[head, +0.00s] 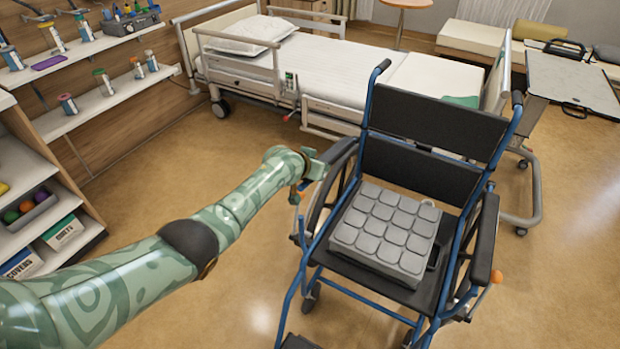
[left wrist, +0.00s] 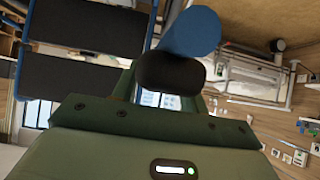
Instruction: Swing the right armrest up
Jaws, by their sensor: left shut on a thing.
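The wheelchair (head: 435,140) has a blue frame and black backrest and faces me. Its right armrest (head: 341,150), a dark pad, is on the picture's left side. My left gripper (head: 314,170) is at the front end of this pad, shut on it. In the left wrist view a dark rounded end (left wrist: 170,72) and a blue tube (left wrist: 190,34) show just beyond the gripper. The exact grip and the pad's angle are hard to tell. The other armrest (head: 484,240) lies level on the picture's right. My right gripper is out of view.
A grey cushion (head: 388,230) lies on the wheelchair seat. The bed (head: 340,68) stands close behind the chair. An overbed table (head: 570,80) is at the right. Shelves (head: 95,95) line the left wall. The floor left of the chair is clear.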

